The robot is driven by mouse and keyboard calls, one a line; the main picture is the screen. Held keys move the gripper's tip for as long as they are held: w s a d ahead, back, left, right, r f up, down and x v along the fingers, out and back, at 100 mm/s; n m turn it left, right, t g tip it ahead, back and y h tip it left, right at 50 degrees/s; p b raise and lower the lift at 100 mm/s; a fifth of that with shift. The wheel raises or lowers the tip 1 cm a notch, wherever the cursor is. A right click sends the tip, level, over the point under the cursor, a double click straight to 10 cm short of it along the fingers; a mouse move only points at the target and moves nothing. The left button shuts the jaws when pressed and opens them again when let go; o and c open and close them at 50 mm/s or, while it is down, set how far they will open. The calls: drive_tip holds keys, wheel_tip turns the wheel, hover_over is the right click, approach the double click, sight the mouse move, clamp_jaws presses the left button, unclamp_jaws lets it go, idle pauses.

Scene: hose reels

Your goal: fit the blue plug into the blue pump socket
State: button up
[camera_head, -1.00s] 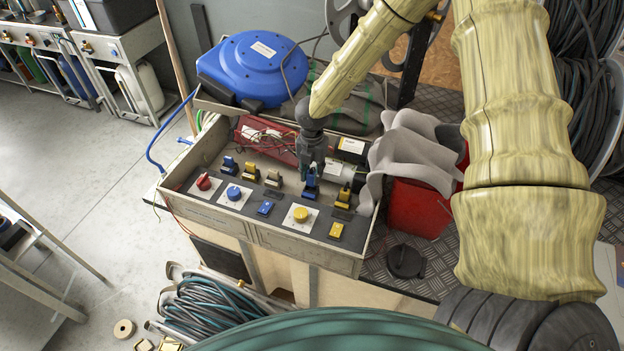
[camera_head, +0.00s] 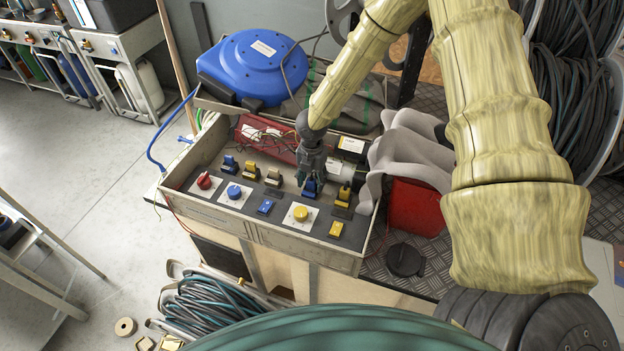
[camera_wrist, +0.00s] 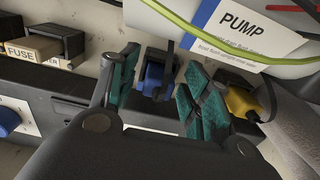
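The blue plug (camera_wrist: 154,76) is a small blue block with dark parts, at the panel just below a white cylinder with a label reading PUMP (camera_wrist: 240,22). In the head view the blue piece (camera_head: 310,188) shows low under my gripper (camera_head: 311,178), in the row of fittings. My gripper also shows in the wrist view (camera_wrist: 158,92), its teal-padded fingers apart, one on each side of the blue plug, with gaps visible. The blue pump socket cannot be told apart from the plug, and how deep the plug sits is hidden.
A yellow fitting (camera_wrist: 242,102) is close right of the fingers. A fuse block (camera_wrist: 36,48) is at the left. The box (camera_head: 300,238) has raised walls and holds a red knob (camera_head: 204,181), blue knob (camera_head: 234,192) and yellow knob (camera_head: 301,213). Grey cloth (camera_head: 412,150) hangs at the right.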

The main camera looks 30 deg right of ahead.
sight(312, 179)
wheel_tip(312, 179, up, 12)
drive_tip(key=b, duration=0.2)
drive_tip(key=shift+r, duration=0.2)
idle(0.6)
idle(0.4)
